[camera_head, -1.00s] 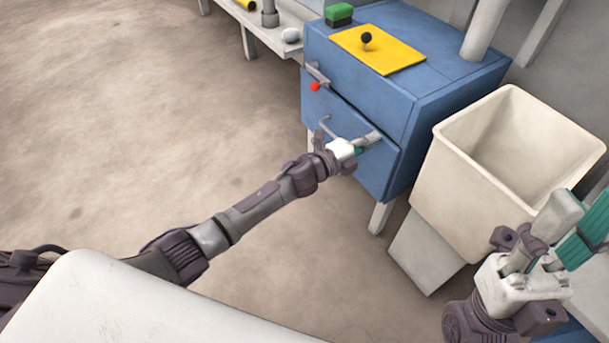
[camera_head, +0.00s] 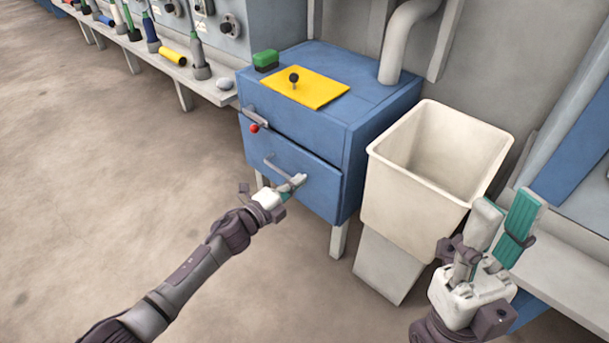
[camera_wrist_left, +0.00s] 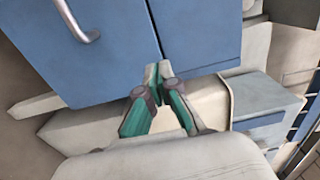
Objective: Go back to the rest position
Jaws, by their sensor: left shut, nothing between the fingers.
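My left gripper (camera_head: 293,185) is shut and empty in front of the blue cabinet's lower drawer (camera_head: 315,190), near the right end of its handle in the head view. In the left wrist view its fingertips (camera_wrist_left: 158,72) meet, with blue cabinet panels (camera_wrist_left: 110,60) behind them. A drawer handle (camera_wrist_left: 75,22) is at the upper left there, apart from the fingers. I cannot tell whether the gripper touches the drawer. My right gripper (camera_head: 505,208) is at the lower right of the head view, with its fingers apart and nothing visible between them.
A cream bin (camera_head: 440,155) stands right of the cabinet, close to my right gripper. A yellow sheet (camera_head: 320,90) with a black knob and a green block (camera_head: 265,60) lie on the cabinet top. The floor at left is clear.

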